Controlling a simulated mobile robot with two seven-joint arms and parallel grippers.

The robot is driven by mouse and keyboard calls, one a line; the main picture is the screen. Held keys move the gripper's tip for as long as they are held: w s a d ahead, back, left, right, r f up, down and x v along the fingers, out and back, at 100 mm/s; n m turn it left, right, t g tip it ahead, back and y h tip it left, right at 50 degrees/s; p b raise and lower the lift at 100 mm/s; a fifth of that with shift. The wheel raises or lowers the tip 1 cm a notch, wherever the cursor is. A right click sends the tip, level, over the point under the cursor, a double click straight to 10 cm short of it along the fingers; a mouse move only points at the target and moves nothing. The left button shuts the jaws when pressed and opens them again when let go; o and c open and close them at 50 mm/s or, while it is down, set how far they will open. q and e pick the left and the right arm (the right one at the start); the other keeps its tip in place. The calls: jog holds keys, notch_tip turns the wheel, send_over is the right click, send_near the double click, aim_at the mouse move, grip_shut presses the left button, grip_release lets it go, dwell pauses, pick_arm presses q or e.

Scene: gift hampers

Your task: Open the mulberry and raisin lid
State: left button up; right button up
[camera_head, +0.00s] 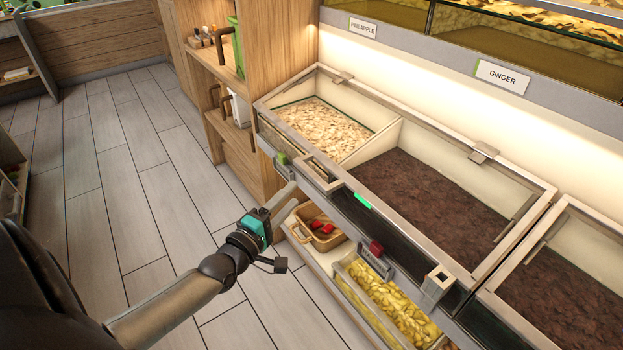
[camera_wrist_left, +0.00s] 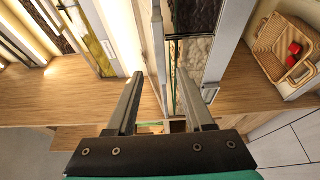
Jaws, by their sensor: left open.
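The mulberry and raisin lid (camera_head: 398,122) is a clear panel in a grey metal frame, lying shut over a sloped bin. Under it are a compartment of pale dried pieces (camera_head: 322,125) and a wider one of dark brown pieces (camera_head: 425,205). Metal brackets (camera_head: 323,169) and a dark strip run along its front edge. My left gripper (camera_head: 283,201) is open and empty, in front of and below the lid's left front corner. It also shows in the left wrist view (camera_wrist_left: 160,76), with the bin front beyond its fingers. I cannot tell whether it touches anything. My right gripper is out of view.
A second dark-filled bin (camera_head: 570,270) adjoins at right. Below are a wicker basket (camera_head: 318,234) with red items and a bin of yellow pieces (camera_head: 395,305). Wooden shelves (camera_head: 225,110) stand left of the bins. Pineapple and ginger bins are above. The floor at left is clear.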

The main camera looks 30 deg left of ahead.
aim_at(309, 178)
pick_arm(q)
jog(key=w+b, duration=0.2)
jog(key=w, duration=0.5)
jog(key=shift+f, duration=0.1)
jog(key=shift+w+b, duration=0.45)
jog(key=shift+w, duration=0.85)
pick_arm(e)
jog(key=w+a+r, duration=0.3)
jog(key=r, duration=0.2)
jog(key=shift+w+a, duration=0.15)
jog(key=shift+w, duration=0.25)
pick_arm(q)
jog(key=shift+c, duration=0.4)
grip_shut()
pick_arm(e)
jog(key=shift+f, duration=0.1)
